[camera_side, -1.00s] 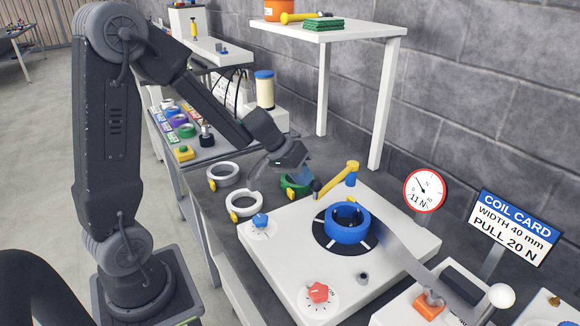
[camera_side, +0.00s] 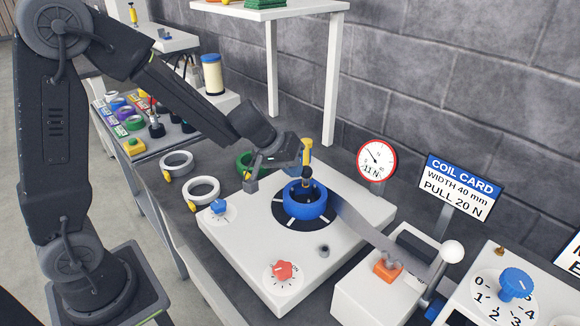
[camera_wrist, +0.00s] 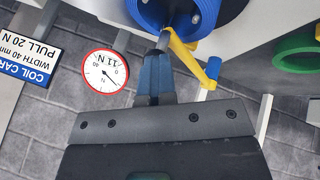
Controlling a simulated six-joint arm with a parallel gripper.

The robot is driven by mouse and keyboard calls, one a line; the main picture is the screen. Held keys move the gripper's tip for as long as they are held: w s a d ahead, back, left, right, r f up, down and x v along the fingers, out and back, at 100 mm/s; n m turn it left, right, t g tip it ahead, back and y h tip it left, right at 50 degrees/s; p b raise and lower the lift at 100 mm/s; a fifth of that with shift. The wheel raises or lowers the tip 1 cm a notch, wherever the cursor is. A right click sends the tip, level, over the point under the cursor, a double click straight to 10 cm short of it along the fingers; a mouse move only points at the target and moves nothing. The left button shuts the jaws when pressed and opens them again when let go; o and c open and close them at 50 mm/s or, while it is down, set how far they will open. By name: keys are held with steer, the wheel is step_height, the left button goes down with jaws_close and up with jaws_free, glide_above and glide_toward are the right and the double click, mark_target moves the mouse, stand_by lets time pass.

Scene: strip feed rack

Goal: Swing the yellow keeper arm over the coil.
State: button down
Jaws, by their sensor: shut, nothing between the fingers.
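The yellow keeper arm (camera_side: 307,148) stands behind the blue coil (camera_side: 304,203), mostly hidden by my gripper in the side view. In the wrist view the keeper arm (camera_wrist: 181,49) runs from its blue pivot post (camera_wrist: 213,68) towards the rim of the blue coil (camera_wrist: 193,30). How far it lies over the coil is hard to tell. My gripper (camera_side: 307,181) is shut and empty, with its tips by the coil's far rim. In the wrist view my fingertips (camera_wrist: 162,42) are close beside the keeper arm, seemingly touching it.
The coil sits on a black disc (camera_side: 288,215) on a white deck (camera_side: 238,248). A metal strip (camera_side: 365,224) runs from it to an orange-buttoned block (camera_side: 388,268). The dial (camera_side: 377,160) reads about 11 N; the coil card (camera_side: 460,188) says PULL 20 N. Rings (camera_side: 201,190) lie left.

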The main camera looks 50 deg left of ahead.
stand_by(0.4)
steer(key=s+d+f+v, duration=0.1)
steer(key=s+v, duration=0.1)
steer(key=v, duration=1)
steer(key=shift+s, duration=0.25)
steer(key=shift+a+r, duration=0.1)
steer(key=shift+r, duration=0.05)
steer(key=s+d+r+m+y, duration=0.2)
steer(key=s+m, duration=0.3)
steer(key=s, duration=1)
steer(key=shift+d+r+g, duration=0.4)
steer(key=shift+r, duration=0.1)
